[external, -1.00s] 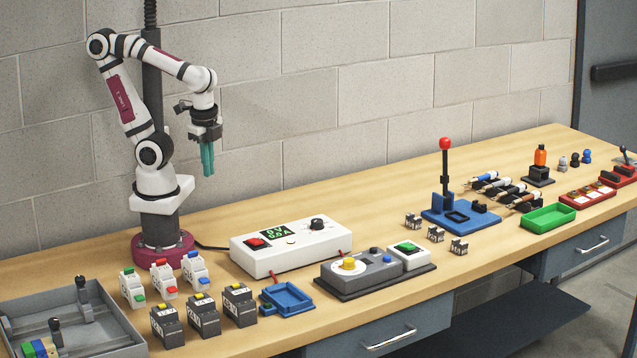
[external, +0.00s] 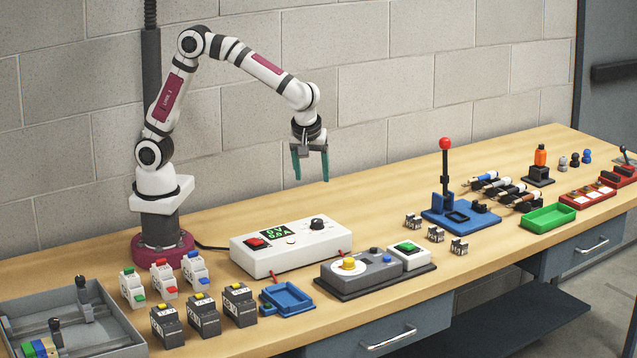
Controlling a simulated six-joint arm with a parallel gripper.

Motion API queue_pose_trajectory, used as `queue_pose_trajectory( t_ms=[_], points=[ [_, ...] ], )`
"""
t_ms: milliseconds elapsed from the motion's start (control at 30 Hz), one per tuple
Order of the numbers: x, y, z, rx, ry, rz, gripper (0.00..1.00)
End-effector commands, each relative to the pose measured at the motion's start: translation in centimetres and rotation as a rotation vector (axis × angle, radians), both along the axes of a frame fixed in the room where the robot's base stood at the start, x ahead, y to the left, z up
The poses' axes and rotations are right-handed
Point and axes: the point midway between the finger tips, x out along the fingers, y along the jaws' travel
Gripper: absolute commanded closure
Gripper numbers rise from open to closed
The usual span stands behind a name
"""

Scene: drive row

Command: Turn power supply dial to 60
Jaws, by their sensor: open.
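The power supply (external: 290,246) is a white box on the bench in front of my arm. Its black dial (external: 317,224) is on the top right, beside a green-lit display (external: 275,233) that seems to read 0 V and 0.0 A. A red switch (external: 256,243) is on its left. My gripper (external: 311,166) hangs pointing down, open and empty, well above the dial and roughly in line with it in the picture. Its two teal fingers are apart. The dial's pointer is too small to read exactly.
A grey box with a yellow knob (external: 348,264) and a green-button box (external: 408,255) stand to the front right. A blue tray (external: 287,298) and several small modules (external: 203,315) are in front. A red-knobbed lever (external: 445,144) rises to the right. Bench behind the supply is clear.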

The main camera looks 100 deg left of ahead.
Motion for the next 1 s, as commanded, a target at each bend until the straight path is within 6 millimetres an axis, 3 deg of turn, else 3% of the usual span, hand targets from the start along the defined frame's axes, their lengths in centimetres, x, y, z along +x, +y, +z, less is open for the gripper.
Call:
queue_pose_trajectory(
  t_ms=[400,500,700,967,1000],
  points=[
    [-0.2,4.4,-10.4,-0.001,0.007,0.002,0.31],
    [-0.2,5.1,-12.2,-0.002,0.005,0.001,0.31],
    [-0.2,5.8,-13.9,-0.002,0.003,0.0,0.31],
    [-0.1,5.8,-14.0,-0.002,0.001,-0.001,0.31],
    [-0.1,5.8,-14.0,-0.002,0.001,-0.001,0.36]
  ],
)
